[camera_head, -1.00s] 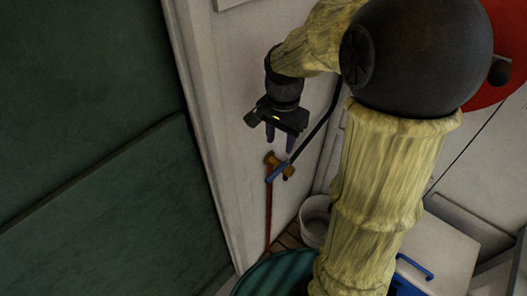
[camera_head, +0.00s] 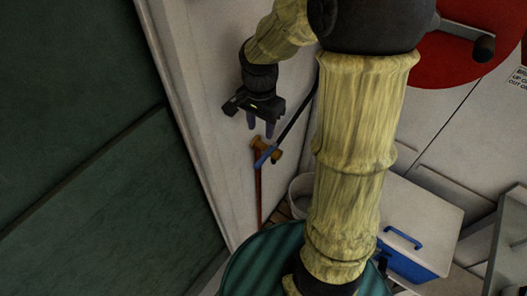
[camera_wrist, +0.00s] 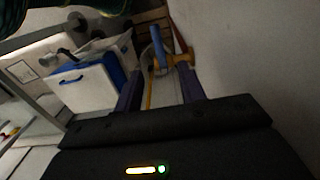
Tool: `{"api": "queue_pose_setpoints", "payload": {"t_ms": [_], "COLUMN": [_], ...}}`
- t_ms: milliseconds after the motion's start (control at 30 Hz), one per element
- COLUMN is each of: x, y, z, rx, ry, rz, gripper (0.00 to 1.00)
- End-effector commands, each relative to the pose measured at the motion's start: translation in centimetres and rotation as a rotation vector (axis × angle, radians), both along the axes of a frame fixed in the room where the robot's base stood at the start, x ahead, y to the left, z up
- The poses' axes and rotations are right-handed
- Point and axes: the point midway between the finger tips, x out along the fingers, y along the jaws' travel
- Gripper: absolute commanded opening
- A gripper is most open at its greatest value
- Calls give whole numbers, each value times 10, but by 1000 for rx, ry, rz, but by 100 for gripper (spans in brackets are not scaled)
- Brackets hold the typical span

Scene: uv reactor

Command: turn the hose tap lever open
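The brass hose tap (camera_head: 264,146) sits low on the pale wall, with a red-brown pipe running down below it. Its blue lever (camera_head: 264,158) slants across the tap's front in the head view. My gripper (camera_head: 260,129) is just above the tap, fingers pointing down towards it, open and empty. In the wrist view, the blue lever (camera_wrist: 158,46) shows beyond and between my two fingertips (camera_wrist: 156,66), with the brass tap body (camera_wrist: 182,59) to its right, near the right fingertip. I cannot tell whether any finger touches the lever.
A dark hose or bar (camera_head: 296,115) runs diagonally beside my gripper. A white bucket (camera_head: 301,190) stands below on slatted wood. A white and blue box (camera_head: 405,258) is at the lower right, a red disc (camera_head: 450,55) at the upper right. A green panel (camera_head: 75,120) fills the left.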

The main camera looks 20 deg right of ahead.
Motion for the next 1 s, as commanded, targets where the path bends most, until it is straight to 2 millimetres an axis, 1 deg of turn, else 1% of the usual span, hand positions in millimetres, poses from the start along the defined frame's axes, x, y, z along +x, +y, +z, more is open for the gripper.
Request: {"api": "queue_pose_setpoints", "payload": {"t_ms": [33,200,600,800,1000], "x": [-2,-2,-2,-1,-1], "y": [-2,-3,-1,-1,-1], "z": [-9,-39,-103,-123,-127], "rx": [1,2,2,0,0], "ry": [7,8,5,3,0], "rz": [-5,-9,-2,-2,-4], "gripper": [40,40,40,40,40]}}
